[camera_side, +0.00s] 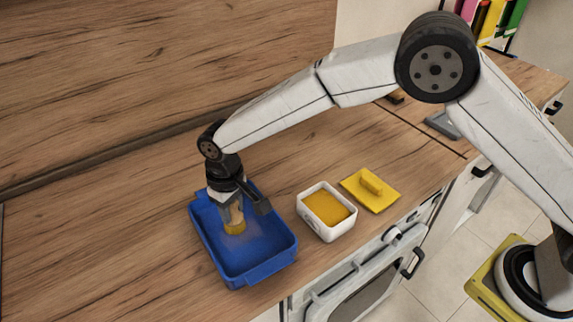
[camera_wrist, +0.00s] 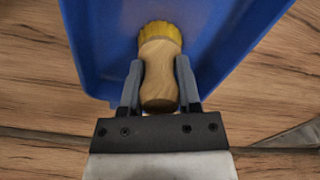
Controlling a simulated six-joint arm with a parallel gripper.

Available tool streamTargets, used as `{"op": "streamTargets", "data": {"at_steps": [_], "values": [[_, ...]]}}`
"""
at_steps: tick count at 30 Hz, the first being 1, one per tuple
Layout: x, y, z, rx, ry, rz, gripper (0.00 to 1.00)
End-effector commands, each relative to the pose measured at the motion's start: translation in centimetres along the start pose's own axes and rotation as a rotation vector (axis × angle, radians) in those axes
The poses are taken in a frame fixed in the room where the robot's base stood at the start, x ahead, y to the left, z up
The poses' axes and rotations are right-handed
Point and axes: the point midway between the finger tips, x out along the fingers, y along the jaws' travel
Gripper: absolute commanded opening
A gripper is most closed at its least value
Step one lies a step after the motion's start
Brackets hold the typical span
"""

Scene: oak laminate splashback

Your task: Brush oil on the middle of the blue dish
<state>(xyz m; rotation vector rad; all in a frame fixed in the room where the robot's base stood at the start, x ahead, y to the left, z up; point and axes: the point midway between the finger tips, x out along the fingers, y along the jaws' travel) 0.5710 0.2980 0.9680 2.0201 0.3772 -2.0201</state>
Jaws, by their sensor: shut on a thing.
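The blue dish (camera_side: 262,262) stands on the wooden counter at the left in the side view, and its floor and walls fill much of the wrist view (camera_wrist: 100,42). My gripper (camera_side: 235,208) is over the dish, pointing down. In the wrist view my gripper (camera_wrist: 160,85) is shut on the wooden handle of a brush (camera_wrist: 158,75). The brush's yellow bristles (camera_side: 235,228) are at the middle of the dish floor, seemingly touching it. A lighter patch shows around the bristles. A white tub (camera_side: 327,228) holding yellow-orange oil (camera_side: 326,207) stands right of the dish.
A yellow lid (camera_side: 380,196) with a handle lies right of the tub. The wooden splashback (camera_side: 150,70) rises behind. An oven front (camera_side: 370,275) lies below the counter's front edge. The counter left of the dish is clear.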

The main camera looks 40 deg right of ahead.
Motion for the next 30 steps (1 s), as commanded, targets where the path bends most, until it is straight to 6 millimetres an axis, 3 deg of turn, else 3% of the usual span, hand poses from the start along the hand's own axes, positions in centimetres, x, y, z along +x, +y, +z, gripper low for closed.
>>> {"op": "streamTargets", "data": {"at_steps": [15, 30], "values": [[0.1, 0.5, -1.7, 0.001, 0.000, 0.000, 0.00], [0.1, 0.6, -1.9, 0.000, 0.000, 0.000, 0.00]]}}
